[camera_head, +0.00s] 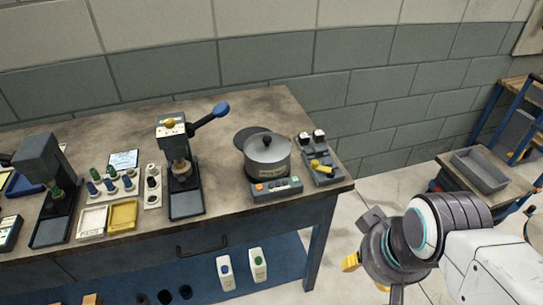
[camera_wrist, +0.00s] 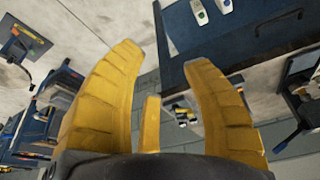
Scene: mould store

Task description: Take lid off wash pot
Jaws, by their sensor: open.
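The wash pot (camera_head: 266,168) is a grey round pot on a small base unit with coloured buttons, near the right end of the bench. Its grey lid (camera_head: 268,147) with a dark knob (camera_head: 267,140) sits on top of it. My gripper (camera_head: 350,262) is off the bench's right end, below and to the right of the pot, apart from it. In the wrist view my gripper (camera_wrist: 160,70) shows yellow fingers spread open with nothing between them. I cannot make out the pot in the wrist view.
A dark disc (camera_head: 250,135) lies behind the pot. A cart with a grey bin (camera_head: 480,172) stands at right. Floor between is clear.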

